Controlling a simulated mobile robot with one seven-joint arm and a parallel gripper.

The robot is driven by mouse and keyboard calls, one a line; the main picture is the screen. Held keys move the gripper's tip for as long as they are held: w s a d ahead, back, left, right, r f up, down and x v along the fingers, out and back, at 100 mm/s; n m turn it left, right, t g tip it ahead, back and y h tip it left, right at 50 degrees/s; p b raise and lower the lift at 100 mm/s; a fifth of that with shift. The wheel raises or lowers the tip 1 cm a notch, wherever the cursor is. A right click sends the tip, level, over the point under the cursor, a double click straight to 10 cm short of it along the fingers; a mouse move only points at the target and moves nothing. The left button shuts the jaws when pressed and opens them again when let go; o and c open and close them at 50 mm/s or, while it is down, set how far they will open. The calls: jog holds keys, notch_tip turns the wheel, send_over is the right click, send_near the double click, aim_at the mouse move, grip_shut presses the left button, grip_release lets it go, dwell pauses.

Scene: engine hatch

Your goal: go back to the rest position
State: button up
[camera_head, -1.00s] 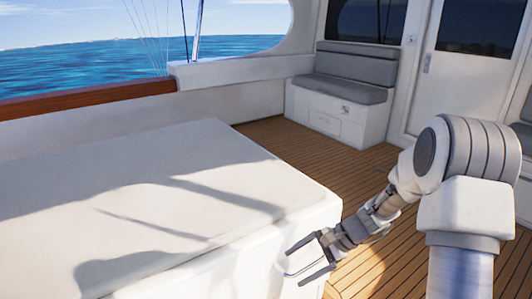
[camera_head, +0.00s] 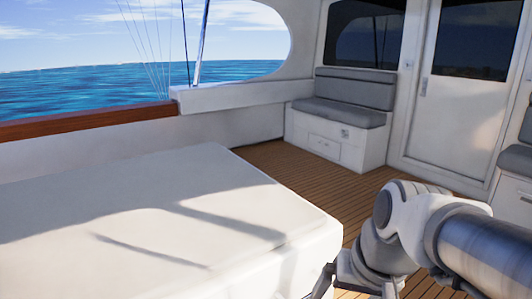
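The white engine hatch (camera_head: 130,195) fills the lower left, its broad top lying flat with shadows across it. No gap under its top shows. My gripper (camera_head: 325,283) is at the bottom edge of the picture, beside the hatch's right front corner. Only a dark finger-like part of it shows and the rest is cut off, so its opening cannot be made out. My arm is folded at the lower right and hides part of the deck.
The planked deck (camera_head: 290,160) is open behind the hatch and to its right. A grey-cushioned bench (camera_head: 345,105) stands at the back, beside a white door (camera_head: 455,110). A wood-topped side wall (camera_head: 80,122) runs along the left, with sea beyond.

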jog(key=s+d+r+n+t+h, duration=0.1)
jog(key=s+d+r+n+t, duration=0.1)
jog(key=s, duration=0.3)
notch_tip(320, 180, up, 22)
jog(key=p, duration=2.2)
jog(key=shift+w, duration=0.15)
jog(key=shift+r, duration=0.1)
